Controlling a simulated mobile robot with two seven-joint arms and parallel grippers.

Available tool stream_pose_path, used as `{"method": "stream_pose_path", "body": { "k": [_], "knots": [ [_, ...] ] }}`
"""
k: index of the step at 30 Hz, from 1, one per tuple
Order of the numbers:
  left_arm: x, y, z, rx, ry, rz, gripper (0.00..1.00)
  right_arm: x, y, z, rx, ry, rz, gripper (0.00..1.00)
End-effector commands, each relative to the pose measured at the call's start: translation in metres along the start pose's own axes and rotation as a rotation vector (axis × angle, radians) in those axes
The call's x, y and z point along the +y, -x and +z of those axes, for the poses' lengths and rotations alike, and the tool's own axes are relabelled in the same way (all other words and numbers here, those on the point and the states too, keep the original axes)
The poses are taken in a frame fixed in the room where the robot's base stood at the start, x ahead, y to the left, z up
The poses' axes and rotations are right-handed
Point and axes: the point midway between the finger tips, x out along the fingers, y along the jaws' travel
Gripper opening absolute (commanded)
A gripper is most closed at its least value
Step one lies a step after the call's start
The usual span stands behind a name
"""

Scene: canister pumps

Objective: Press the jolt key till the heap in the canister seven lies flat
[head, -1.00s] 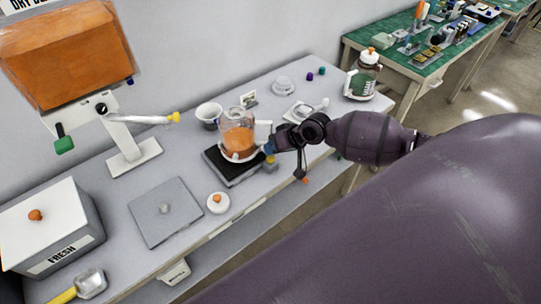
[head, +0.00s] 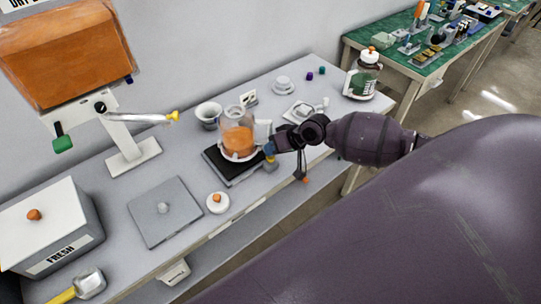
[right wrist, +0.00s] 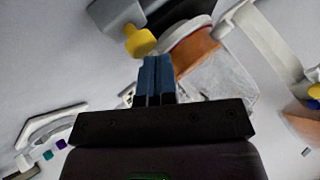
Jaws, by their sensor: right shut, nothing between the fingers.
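A clear canister (head: 237,140) holds orange powder and stands on a black platform (head: 222,170). I cannot read a number on it. A small yellow key (head: 270,158) sits at the platform's right side; it also shows in the right wrist view (right wrist: 139,41). My right gripper (head: 269,149) is shut and empty, its blue fingertips close beside the canister and at the yellow key. In the right wrist view the fingers (right wrist: 155,62) lie together just below the key; contact cannot be told. The powder's top surface is too small to judge. My left gripper is out of view.
A white bowl (head: 208,113) and a small sign (head: 249,98) stand behind the canister. A white lid with an orange knob (head: 217,202) lies in front. A dispenser with an orange hopper (head: 68,55) stands left. A jar (head: 362,78) stands at the bench's right end.

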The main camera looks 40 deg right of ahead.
Motion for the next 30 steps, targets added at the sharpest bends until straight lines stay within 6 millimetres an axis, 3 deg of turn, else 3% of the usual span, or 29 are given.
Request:
{"method": "stream_pose_path", "body": {
  "k": [30],
  "knots": [
    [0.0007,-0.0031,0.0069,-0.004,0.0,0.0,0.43,0.0051,-0.0069,0.0061,-0.003,-0.001,0.001,0.0]
  ]
}}
